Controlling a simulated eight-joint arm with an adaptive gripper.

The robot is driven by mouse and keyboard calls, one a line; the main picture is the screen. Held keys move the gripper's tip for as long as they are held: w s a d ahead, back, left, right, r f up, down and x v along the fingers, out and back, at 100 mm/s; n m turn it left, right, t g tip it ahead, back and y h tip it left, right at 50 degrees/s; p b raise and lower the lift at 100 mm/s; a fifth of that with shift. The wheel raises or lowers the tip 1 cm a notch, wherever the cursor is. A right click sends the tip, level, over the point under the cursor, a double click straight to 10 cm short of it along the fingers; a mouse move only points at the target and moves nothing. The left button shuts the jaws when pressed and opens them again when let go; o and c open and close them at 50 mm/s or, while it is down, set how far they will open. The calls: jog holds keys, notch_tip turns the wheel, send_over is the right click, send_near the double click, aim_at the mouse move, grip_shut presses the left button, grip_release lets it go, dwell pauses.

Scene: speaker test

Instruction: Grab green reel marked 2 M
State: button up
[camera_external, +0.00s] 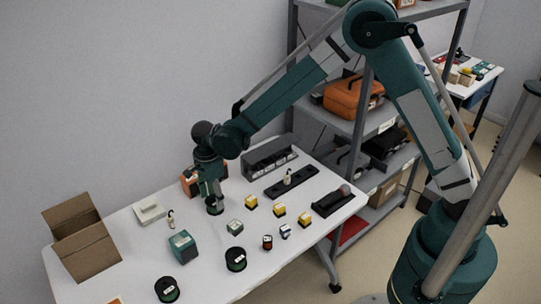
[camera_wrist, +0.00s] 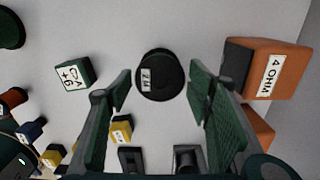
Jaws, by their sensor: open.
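A dark reel (camera_wrist: 160,84) with a small white label lies on the table, between my fingers in the wrist view. The label is sideways and seems to read 2 M; green barely shows on this reel. In the external view this reel (camera_external: 215,209) is right under my gripper (camera_external: 211,193). My gripper (camera_wrist: 159,73) is open, with one finger on each side of the reel; I cannot tell whether they touch it. Two more dark reels with green edges and white labels lie toward the front, one at the middle (camera_external: 236,260) and one at the front left (camera_external: 168,290).
An orange box (camera_wrist: 268,70) marked 4 OHM stands close to the right finger. A green labelled block (camera_wrist: 74,73) is to the left. Several yellow blocks (camera_external: 279,210) and black racks (camera_external: 291,183) are on the right. An open carton (camera_external: 90,255) stands on the left.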

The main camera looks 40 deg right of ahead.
jog(key=shift+f, duration=1.2)
jog(key=shift+c, duration=0.2)
jog(key=c, duration=0.7)
